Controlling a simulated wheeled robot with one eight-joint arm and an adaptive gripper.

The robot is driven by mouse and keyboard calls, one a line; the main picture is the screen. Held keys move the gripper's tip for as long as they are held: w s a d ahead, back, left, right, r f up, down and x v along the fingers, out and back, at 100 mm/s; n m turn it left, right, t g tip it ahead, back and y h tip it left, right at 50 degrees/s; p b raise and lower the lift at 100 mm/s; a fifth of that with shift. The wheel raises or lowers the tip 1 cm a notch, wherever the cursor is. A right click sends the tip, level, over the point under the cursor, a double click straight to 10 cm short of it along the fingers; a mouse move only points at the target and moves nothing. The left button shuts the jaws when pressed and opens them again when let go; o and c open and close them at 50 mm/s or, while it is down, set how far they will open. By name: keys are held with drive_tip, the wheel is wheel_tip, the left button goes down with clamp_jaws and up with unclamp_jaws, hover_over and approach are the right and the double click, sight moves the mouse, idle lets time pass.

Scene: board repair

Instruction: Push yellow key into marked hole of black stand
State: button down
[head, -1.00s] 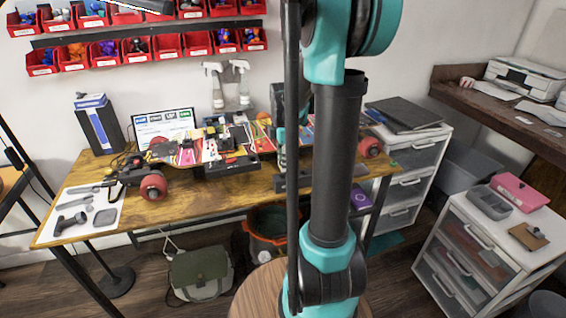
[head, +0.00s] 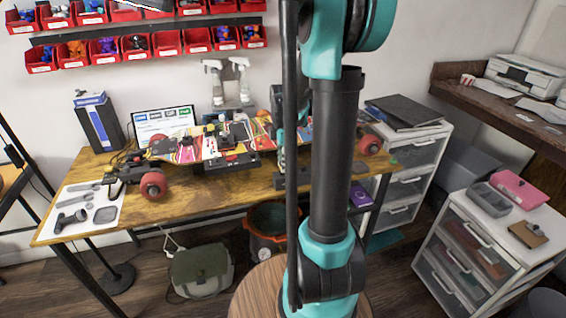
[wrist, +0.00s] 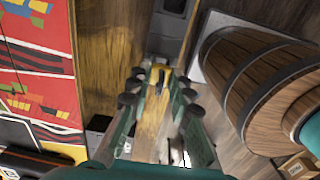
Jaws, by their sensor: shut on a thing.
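My gripper (wrist: 158,88) hangs over the wooden table, its two green fingers with dark tips close together. They are shut on a small, narrow yellowish piece (wrist: 166,80), which I take for the yellow key; it is mostly hidden. In the head view my gripper (head: 279,152) is partly covered by my own arm. A low dark block near the table's front edge, apparently the black stand (head: 278,181), also sits partly behind my arm. A dark grey shape ahead of the fingers in the wrist view (wrist: 170,28) may be the same stand. The marked hole is not discernible.
A colourful skateboard (head: 190,150) with red wheels lies along the table (head: 205,190). Spray bottles (head: 241,82) stand behind it. A sheet with tools (head: 84,213) lies at the left. A round wooden stool (head: 258,290) stands in front. Drawer units (head: 410,160) are at the right.

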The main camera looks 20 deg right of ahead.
drive_tip(key=shift+f, duration=1)
idle(2.2)
drive_tip(key=c, duration=1.3)
unclamp_jaws()
drive_tip(key=shift+o, duration=0.5)
drive_tip(key=shift+o, duration=0.9)
drive_tip(key=shift+r, duration=0.35)
drive_tip(key=shift+r, duration=0.35)
drive_tip(key=shift+r, duration=0.95)
